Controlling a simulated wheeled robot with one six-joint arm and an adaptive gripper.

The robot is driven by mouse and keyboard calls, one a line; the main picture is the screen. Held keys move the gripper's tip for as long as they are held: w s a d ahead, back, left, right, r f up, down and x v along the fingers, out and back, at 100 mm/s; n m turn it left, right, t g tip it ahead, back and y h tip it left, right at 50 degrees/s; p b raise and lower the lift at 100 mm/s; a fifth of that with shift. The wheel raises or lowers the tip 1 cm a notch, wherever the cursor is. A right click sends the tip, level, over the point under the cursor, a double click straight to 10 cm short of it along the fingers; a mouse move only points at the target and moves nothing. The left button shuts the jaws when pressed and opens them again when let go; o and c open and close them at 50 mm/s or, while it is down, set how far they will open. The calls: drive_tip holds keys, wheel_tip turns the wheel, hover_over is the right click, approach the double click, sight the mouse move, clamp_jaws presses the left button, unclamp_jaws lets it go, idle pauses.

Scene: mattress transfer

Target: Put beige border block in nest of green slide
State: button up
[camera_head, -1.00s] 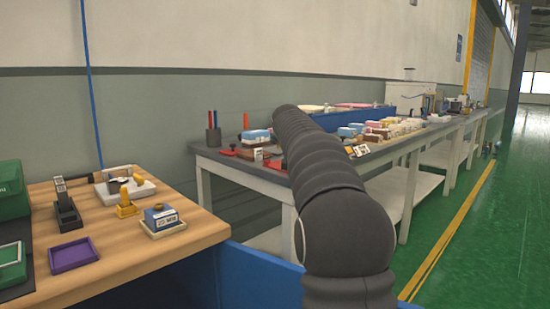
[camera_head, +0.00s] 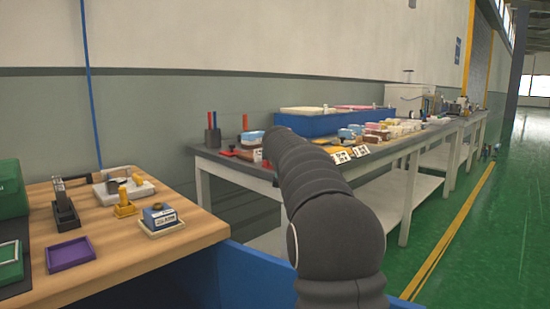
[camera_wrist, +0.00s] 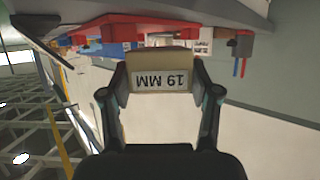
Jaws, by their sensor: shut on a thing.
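In the wrist view a beige block (camera_wrist: 160,57) with a white label reading "19 MM", upside down, is between the two fingers of my gripper (camera_wrist: 161,88). The fingers are shut on its sides. In the head view my dark arm hides the gripper and the block. A green tray-like piece (camera_head: 10,262), possibly the green slide, lies at the left edge of the wooden table, partly cut off by the frame. My arm reaches away from it, toward the grey table.
The wooden table (camera_head: 150,255) also holds a purple tray (camera_head: 71,254), a blue block on a beige tray (camera_head: 160,218), a yellow stamp-like piece (camera_head: 124,203) and a black stand (camera_head: 65,210). The grey table (camera_head: 228,162) carries several blocks and a blue bin (camera_head: 310,124).

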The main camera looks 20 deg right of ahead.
drive_tip(key=shift+f+b, duration=0.3)
drive_tip(key=shift+f, duration=0.1)
drive_tip(key=o, duration=1.2)
drive_tip(key=shift+r, duration=0.15)
drive_tip(key=shift+s+r+p, duration=0.1)
drive_tip(key=shift+r+p, duration=0.5)
drive_tip(key=shift+p, duration=0.1)
drive_tip(key=b+v, duration=0.2)
drive_tip(key=v, duration=0.9)
drive_tip(key=shift+s+a, duration=0.25)
drive_tip(key=shift+s, duration=0.1)
drive_tip(key=shift+a+f, duration=0.1)
drive_tip(key=shift+f, duration=0.05)
